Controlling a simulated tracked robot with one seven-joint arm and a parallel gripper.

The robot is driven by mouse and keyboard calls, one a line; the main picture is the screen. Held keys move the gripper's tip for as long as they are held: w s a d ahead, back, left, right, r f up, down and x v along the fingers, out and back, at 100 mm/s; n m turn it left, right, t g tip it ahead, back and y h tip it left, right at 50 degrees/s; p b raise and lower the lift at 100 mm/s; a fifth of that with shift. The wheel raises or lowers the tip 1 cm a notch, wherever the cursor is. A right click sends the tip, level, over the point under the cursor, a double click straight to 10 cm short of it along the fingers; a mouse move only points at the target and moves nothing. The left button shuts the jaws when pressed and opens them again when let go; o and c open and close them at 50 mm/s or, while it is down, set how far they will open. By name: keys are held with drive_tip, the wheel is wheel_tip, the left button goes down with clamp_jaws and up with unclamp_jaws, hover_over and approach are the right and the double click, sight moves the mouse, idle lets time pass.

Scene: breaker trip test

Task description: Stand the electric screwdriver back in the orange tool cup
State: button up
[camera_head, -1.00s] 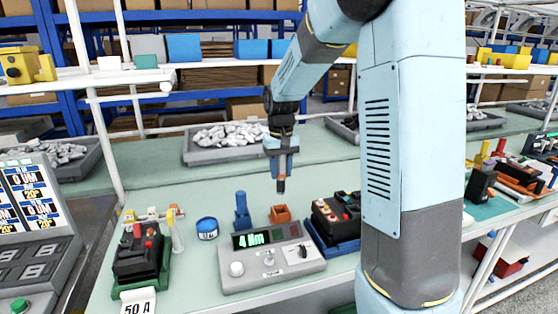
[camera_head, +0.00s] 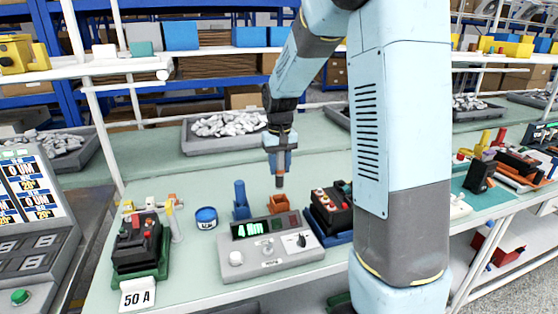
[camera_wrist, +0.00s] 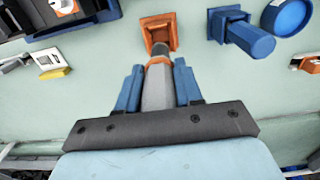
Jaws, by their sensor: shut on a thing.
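My gripper (camera_head: 281,160) is shut on the electric screwdriver (camera_head: 279,178), which points down. In the wrist view the screwdriver (camera_wrist: 158,85) shows as a grey body with an orange band between my two blue fingers (camera_wrist: 157,88). The orange tool cup (camera_head: 279,203) stands on the green bench behind the torque tester. In the head view the screwdriver's lower end is just above the cup. In the wrist view the dark tip overlaps the cup (camera_wrist: 155,24); I cannot tell whether it is inside the opening.
A blue holder (camera_head: 241,200) stands left of the cup, with a blue round tin (camera_head: 206,217) further left. A breaker in a blue cradle (camera_head: 330,238) is close on the right.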

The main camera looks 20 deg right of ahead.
sight(279, 186)
drive_tip(key=shift+f, duration=1.5)
drive_tip(key=shift+f, duration=2.65)
idle(0.9)
drive_tip(key=o, duration=1.1)
wheel_tip(279, 186, up, 14)
drive_tip(key=shift+f, duration=0.15)
